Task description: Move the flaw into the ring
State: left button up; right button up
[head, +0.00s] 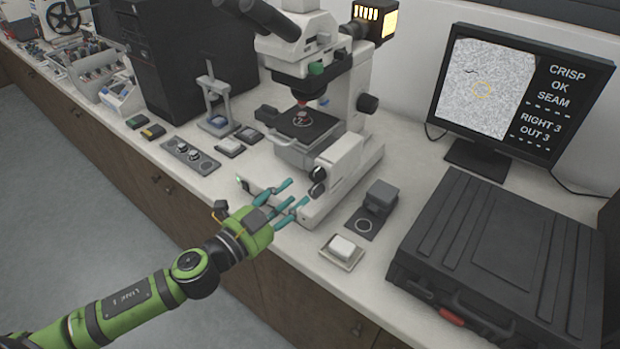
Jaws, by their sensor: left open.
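The monitor (505,90) shows a grey speckled picture with a thin yellow ring (482,89) near its middle. A small dark flaw (469,71) lies up and left of the ring, outside it. Text beside it reads CRISP, OK, SEAM, RIGHT 3, OUT 3. The white microscope (340,110) stands on the bench with a round dark sample (303,121) on its stage. Dark knobs (317,182) sit low on its side. My left gripper (296,193) is open, with teal fingers in front of the microscope base, left of and below the knobs. My right gripper is not in view.
A black case (500,260) fills the bench's right side. A small dark device (376,203) and a white button on a plate (342,249) stand between it and the microscope. A small press (216,105) and a two-knob box (190,154) are at left.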

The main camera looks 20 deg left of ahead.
aim_at(314, 178)
pick_arm(q)
jog(key=p+x, duration=0.2)
jog(key=x, duration=0.4)
jog(key=shift+w, duration=0.15)
jog(key=shift+w+d, duration=0.15)
jog(key=shift+w, duration=0.1)
grip_shut()
